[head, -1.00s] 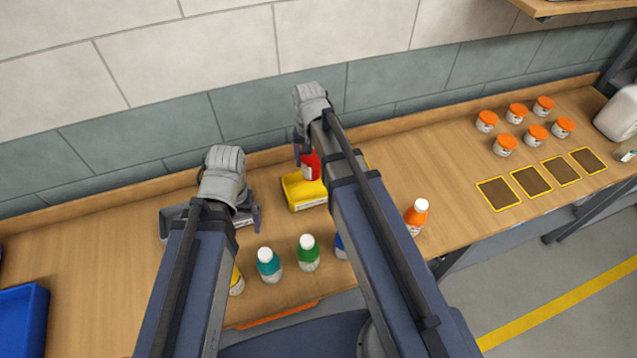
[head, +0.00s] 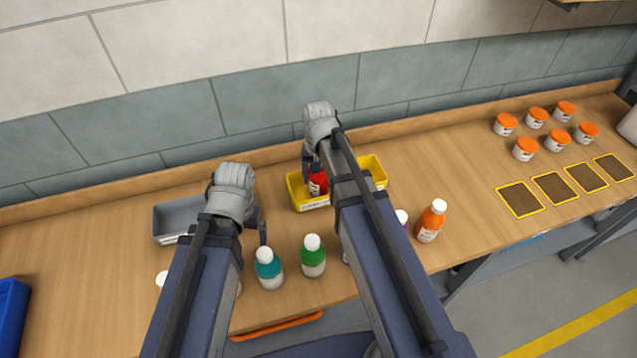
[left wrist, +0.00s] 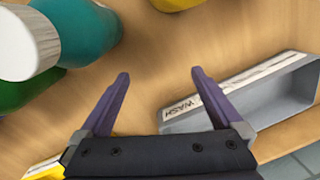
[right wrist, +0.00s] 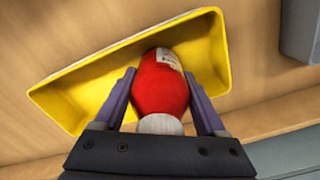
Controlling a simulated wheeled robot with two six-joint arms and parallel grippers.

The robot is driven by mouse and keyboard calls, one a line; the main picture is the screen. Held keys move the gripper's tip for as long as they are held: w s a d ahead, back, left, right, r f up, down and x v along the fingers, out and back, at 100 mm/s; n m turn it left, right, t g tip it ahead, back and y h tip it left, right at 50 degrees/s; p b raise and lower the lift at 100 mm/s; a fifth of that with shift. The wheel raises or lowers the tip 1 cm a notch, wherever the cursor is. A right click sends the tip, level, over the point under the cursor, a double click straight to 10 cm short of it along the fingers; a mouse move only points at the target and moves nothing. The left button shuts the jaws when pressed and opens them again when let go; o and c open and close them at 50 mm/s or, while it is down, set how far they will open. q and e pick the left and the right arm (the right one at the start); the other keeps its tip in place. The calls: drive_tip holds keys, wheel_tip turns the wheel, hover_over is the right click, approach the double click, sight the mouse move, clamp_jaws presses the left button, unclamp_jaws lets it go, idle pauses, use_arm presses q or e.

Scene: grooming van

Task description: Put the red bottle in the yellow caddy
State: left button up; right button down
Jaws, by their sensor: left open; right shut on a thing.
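The red bottle (head: 317,182) is between the fingers of my right gripper (head: 312,172), which is shut on it. In the right wrist view the red bottle (right wrist: 161,85) shows with its pale cap toward my right gripper (right wrist: 163,100). The yellow caddy (head: 374,168) is below and around the bottle in the head view; its yellow wall (right wrist: 85,105) also shows in the right wrist view. I cannot tell whether the bottle touches the caddy floor. My right arm hides part of the caddy. My left gripper (left wrist: 155,100) is open and empty above the bench.
A grey caddy (head: 180,217) stands left of the yellow one. A teal bottle (head: 269,270), a green bottle (head: 313,258) and an orange bottle (head: 430,222) stand along the front. Orange-lidded jars (head: 526,148) and dark pads (head: 520,199) are at right. A blue bin (head: 10,315) is far left.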

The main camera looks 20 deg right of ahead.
use_arm(q)
drive_tip(key=shift+r, duration=0.1)
drive_tip(key=shift+f, duration=0.25)
use_arm(e)
drive_tip(key=shift+f, duration=0.15)
unclamp_jaws()
use_arm(q)
drive_tip(key=shift+r, duration=0.15)
wheel_tip(320, 180, up, 12)
drive_tip(key=p, duration=1.2)
use_arm(e)
wheel_tip(320, 180, up, 12)
drive_tip(key=shift+r, duration=0.2)
